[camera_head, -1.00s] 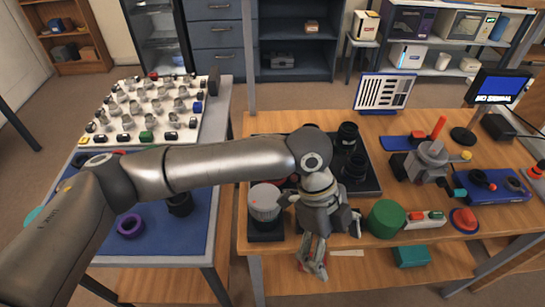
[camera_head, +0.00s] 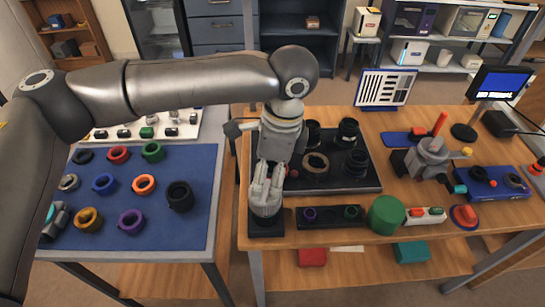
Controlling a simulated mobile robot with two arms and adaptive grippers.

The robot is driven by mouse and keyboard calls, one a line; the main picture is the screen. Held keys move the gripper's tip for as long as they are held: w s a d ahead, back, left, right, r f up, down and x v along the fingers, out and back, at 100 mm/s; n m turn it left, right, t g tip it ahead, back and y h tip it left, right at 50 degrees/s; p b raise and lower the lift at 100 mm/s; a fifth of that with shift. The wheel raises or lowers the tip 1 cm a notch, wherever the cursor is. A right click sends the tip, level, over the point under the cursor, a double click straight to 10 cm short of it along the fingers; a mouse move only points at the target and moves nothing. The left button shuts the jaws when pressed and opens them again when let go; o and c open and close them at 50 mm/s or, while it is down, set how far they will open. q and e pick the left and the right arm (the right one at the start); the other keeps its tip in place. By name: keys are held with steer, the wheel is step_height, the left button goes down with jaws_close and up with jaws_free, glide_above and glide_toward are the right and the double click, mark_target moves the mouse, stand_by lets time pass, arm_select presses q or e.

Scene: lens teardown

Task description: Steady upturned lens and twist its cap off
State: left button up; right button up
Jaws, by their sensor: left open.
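A light grey ribbed cylinder (camera_head: 266,211), which looks like the upturned lens with its cap end up, stands on a black block (camera_head: 266,229) at the front left of the wooden bench. My left gripper (camera_head: 264,200) points down over it, open, with its fingers at the cylinder's top. The fingers hide most of the top, and I cannot tell whether they touch it. The seam between cap and lens is not clear. My right gripper is not in view.
A black tray (camera_head: 335,183) behind holds dark lenses (camera_head: 348,132) and a ring (camera_head: 315,163). A low black holder (camera_head: 330,224) and a green cylinder (camera_head: 386,214) stand to the right. A blue mat (camera_head: 112,210) with several coloured rings lies left, across a gap.

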mark_target(265, 191)
arm_select(q)
steer(key=f, duration=0.4)
steer(key=a+f, duration=0.1)
steer(key=f, duration=0.2)
steer(key=shift+w, duration=0.15)
steer(key=shift+c, duration=0.5)
